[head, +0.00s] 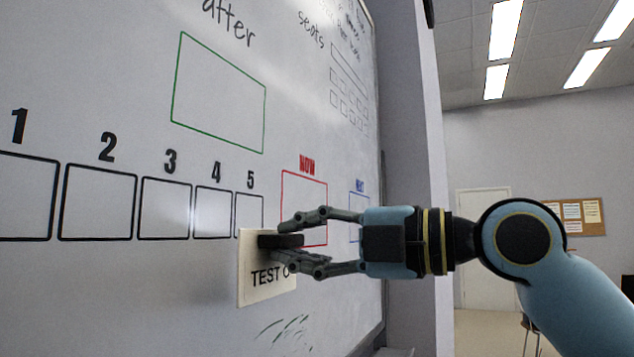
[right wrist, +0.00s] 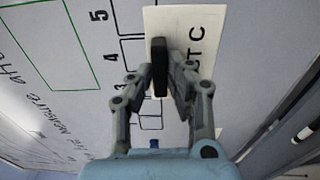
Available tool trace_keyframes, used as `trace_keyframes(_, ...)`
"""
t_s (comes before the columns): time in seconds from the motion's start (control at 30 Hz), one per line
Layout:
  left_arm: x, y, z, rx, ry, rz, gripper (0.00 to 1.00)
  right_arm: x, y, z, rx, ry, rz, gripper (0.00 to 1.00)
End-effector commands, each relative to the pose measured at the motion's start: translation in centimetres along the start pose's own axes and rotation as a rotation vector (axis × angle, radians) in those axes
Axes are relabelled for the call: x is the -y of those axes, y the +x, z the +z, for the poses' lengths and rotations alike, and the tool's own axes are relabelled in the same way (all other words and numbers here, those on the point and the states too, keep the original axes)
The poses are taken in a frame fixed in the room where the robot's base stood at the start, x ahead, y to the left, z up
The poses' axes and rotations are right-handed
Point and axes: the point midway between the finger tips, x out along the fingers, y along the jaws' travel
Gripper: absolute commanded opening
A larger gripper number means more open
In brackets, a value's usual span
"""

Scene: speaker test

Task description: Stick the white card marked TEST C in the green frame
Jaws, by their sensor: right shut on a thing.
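The white card marked TEST C (head: 255,291) is at the whiteboard, below box 5 and the red NOW box. My right gripper (head: 283,248) is shut on a black block (head: 280,240) on the card's face, and its fingers cover part of the lettering. In the right wrist view the card (right wrist: 208,22) and the black block (right wrist: 160,68) show between the fingers (right wrist: 170,75). I cannot tell whether the card touches the board. The green frame (head: 218,92) is drawn on the board, up and left of the card, and is empty. My left gripper is not in view.
The whiteboard (head: 110,285) carries a row of black boxes numbered 1 to 5, a red NOW box (head: 304,196) and a blue box (head: 359,214). All look empty. Handwriting is above and scribbles are below the card. A pen (right wrist: 306,133) lies along the board's edge.

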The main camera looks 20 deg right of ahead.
Motion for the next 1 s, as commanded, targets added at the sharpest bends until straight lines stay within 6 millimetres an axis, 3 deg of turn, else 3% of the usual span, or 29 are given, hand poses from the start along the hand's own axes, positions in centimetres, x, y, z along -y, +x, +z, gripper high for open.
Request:
trace_keyframes(0.03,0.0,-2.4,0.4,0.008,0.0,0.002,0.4,-5.0,-0.1,-0.3,-0.008,-0.012,0.01,0.0)
trace_keyframes(0.1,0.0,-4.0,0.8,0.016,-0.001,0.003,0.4,-9.2,-0.3,-0.6,-0.011,-0.011,0.008,0.0)
trace_keyframes(0.2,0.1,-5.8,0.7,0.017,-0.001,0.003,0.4,-14.2,-0.9,-1.0,-0.003,-0.01,0.005,0.0)
trace_keyframes(0.33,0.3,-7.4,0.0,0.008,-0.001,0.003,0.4,-18.7,-1.7,-1.4,0.017,-0.006,0.001,0.0)
trace_keyframes(0.5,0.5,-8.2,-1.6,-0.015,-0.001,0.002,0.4,-21.0,-2.3,-1.6,0.035,0.0,-0.004,0.0)
trace_keyframes(0.67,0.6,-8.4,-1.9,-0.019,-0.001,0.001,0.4,-21.2,-1.9,-1.6,0.036,0.005,-0.002,0.0)
trace_keyframes(1.0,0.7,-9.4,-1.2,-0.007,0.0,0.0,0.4,-21.1,1.0,-1.5,0.036,0.006,-0.003,0.0)
